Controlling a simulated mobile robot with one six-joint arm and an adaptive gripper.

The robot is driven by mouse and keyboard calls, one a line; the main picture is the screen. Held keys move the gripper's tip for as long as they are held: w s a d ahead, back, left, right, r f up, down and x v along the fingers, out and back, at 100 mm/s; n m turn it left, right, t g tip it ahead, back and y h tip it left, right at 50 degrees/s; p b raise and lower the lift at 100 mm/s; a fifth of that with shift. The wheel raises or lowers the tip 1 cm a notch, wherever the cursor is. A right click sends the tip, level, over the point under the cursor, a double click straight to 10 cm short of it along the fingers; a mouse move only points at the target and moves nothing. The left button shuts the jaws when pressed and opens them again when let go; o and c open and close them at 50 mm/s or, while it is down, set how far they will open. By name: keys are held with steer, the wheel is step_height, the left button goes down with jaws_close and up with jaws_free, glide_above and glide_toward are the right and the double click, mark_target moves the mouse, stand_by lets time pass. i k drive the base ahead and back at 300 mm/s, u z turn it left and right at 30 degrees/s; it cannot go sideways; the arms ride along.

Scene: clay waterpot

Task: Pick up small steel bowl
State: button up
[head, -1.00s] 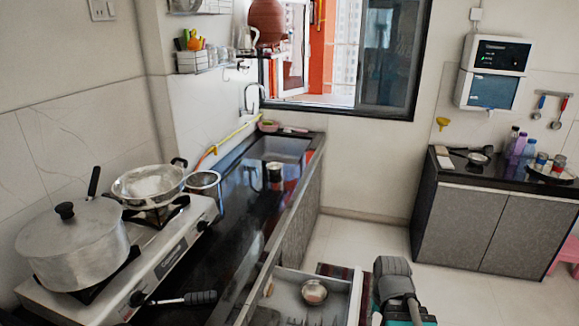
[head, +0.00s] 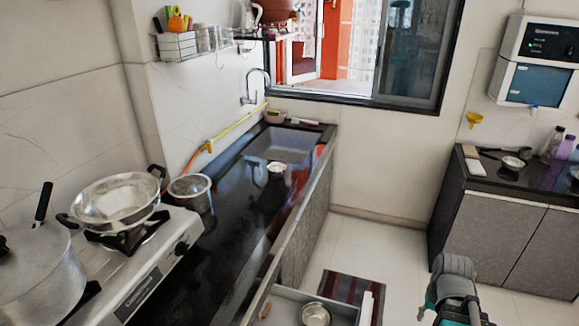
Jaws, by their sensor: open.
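A small round steel bowl (head: 314,314) lies in the open drawer (head: 284,310) under the counter, at the bottom edge of the head view. The lower part of the drawer is cut off by the frame. Part of my arm (head: 455,285) shows at the bottom right, to the right of the drawer and apart from it. My gripper itself is not visible.
The black counter (head: 235,225) above the drawer holds a steel pot (head: 190,192) and a small steel vessel (head: 276,170) near the sink. A stove (head: 160,270) with a large pan (head: 115,200) is at left. Clear floor (head: 370,245) lies between both counters.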

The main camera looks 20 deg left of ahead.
mark_target(276, 169)
steer(key=u, duration=0.1)
steer(key=i, duration=0.75)
steer(key=u, duration=0.65)
steer(key=i, duration=0.65)
steer(key=u, duration=0.4)
steer(key=k, duration=0.9)
steer(key=u, duration=0.15)
steer(key=i, duration=0.75)
